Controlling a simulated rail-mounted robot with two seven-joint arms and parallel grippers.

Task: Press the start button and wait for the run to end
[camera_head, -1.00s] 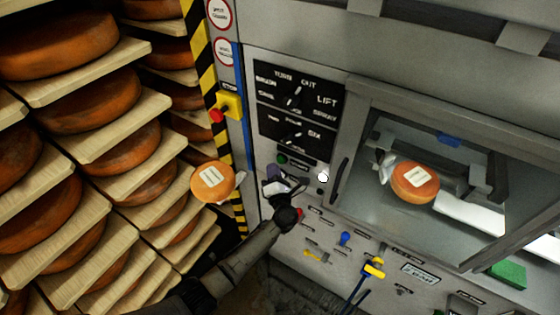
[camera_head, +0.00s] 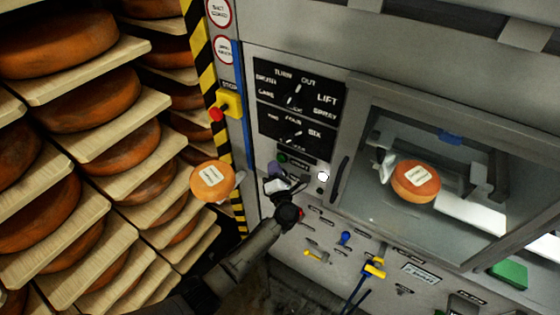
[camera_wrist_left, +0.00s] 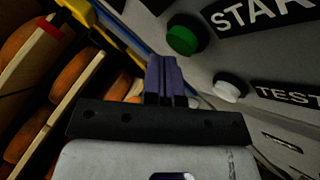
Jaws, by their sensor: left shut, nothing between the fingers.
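The green start button (camera_wrist_left: 182,40) is in the left wrist view, beside a black label with the letters "STAR". It also shows small on the panel in the head view (camera_head: 282,158). My left gripper (camera_head: 275,170) is in front of the panel, just below the green button. Its purple fingers (camera_wrist_left: 160,75) are shut together and empty. In the wrist view they lie left of and below the button, with a visible gap in the picture. Whether they touch the panel cannot be told. My right gripper is not in view.
A white button (camera_wrist_left: 228,88) labelled TEST is close by. A yellow box with a red stop button (camera_head: 216,115) is up left. Cheese wheels (camera_head: 97,98) fill racks at left. A labelled cheese (camera_head: 417,194) sits behind the machine's window; another (camera_head: 212,190) is outside it.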

